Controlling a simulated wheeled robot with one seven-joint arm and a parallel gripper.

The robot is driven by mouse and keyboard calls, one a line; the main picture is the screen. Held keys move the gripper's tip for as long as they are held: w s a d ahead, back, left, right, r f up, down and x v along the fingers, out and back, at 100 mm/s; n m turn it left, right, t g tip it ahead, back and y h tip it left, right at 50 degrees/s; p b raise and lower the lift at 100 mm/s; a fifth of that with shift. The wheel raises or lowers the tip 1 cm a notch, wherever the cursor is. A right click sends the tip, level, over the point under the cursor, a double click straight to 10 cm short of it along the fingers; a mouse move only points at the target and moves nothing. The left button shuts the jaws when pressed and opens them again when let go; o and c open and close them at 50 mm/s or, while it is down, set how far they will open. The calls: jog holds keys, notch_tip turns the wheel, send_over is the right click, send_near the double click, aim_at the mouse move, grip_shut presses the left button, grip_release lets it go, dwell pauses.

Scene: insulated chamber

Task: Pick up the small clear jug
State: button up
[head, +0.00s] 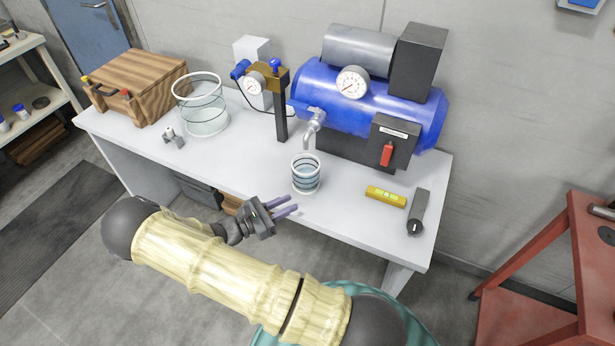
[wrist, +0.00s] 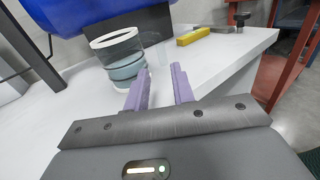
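The small clear jug (head: 306,174) stands upright on the white table near its front edge, below the tap of the blue tank. It has dark rings and looks partly filled with bluish liquid. In the wrist view the jug (wrist: 122,60) is ahead and left of my fingers. My gripper (head: 289,206) is in front of the jug at the table's front edge, apart from it. In the wrist view my gripper (wrist: 160,82) shows two purple fingers spread with nothing between them.
A larger clear container (head: 203,106) stands left beside a wooden box (head: 140,84). The blue tank (head: 330,92) with its tap (head: 314,122) is behind the jug. A yellow level (head: 386,196) and a grey-handled tool (head: 418,212) lie to the right. A red stand (head: 535,255) is at far right.

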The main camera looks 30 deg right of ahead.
aim_at(308, 180)
jog(key=d, duration=0.4)
jog(key=d+p, duration=0.1)
jog(key=d, duration=0.1)
jog(key=shift+w+d, duration=0.1)
jog(key=shift+w, duration=0.15)
jog(key=shift+d, duration=0.1)
jog(key=d+p, duration=0.2)
jog(key=d, duration=0.3)
jog(key=shift+w+f, duration=0.1)
grip_shut()
